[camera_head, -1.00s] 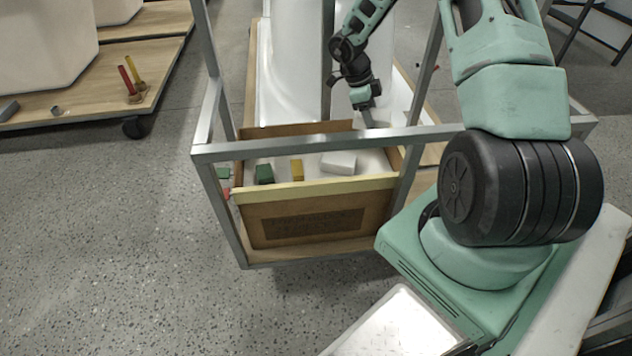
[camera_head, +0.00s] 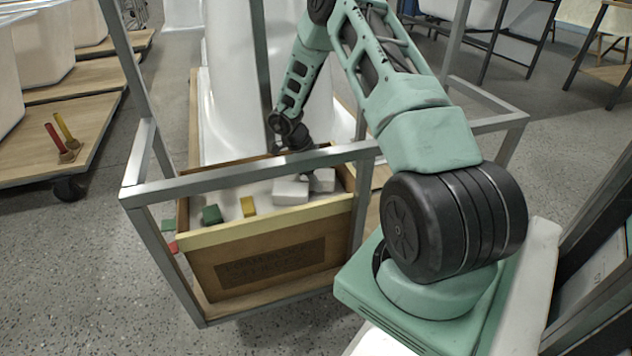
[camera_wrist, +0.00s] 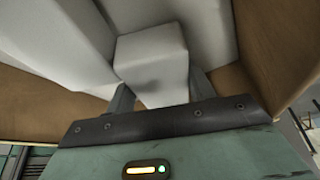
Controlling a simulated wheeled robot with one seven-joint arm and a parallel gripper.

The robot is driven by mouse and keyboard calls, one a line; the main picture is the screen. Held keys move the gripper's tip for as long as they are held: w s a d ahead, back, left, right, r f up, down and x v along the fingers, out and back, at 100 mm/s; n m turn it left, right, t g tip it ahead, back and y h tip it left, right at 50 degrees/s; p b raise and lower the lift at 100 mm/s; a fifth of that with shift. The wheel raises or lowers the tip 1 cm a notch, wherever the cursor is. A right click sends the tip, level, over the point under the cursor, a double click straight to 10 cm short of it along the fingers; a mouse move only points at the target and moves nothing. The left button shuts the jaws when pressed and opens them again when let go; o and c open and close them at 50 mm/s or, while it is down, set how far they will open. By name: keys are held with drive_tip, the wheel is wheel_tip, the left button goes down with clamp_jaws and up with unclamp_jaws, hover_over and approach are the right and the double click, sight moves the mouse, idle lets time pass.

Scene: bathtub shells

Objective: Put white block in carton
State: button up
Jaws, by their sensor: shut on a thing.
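The carton (camera_head: 265,268) is an open brown box with a pale front rim, standing inside a grey metal frame. My gripper (camera_wrist: 160,97) is shut on a white block (camera_wrist: 152,48), with a finger on either side of it. The carton's brown walls show on both sides in the wrist view, so the held block is in or just over the carton. In the head view a white block (camera_head: 290,190) lies in the carton and another white block (camera_head: 322,180) shows right of it, close below my wrist. My fingertips are hidden there behind the frame bar.
A green block (camera_head: 211,214) and a yellow block (camera_head: 249,206) are in the carton's left part. The metal frame bar (camera_head: 250,177) crosses just above the carton. A white tub shell (camera_head: 235,100) stands behind. Red and yellow handled tools (camera_head: 62,137) stand on a pallet at left.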

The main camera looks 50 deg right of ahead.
drive_tip(key=shift+f, duration=0.2)
drive_tip(key=o, duration=1)
drive_tip(key=p+v, duration=0.5)
drive_tip(key=v, duration=0.7)
drive_tip(key=shift+r, duration=0.1)
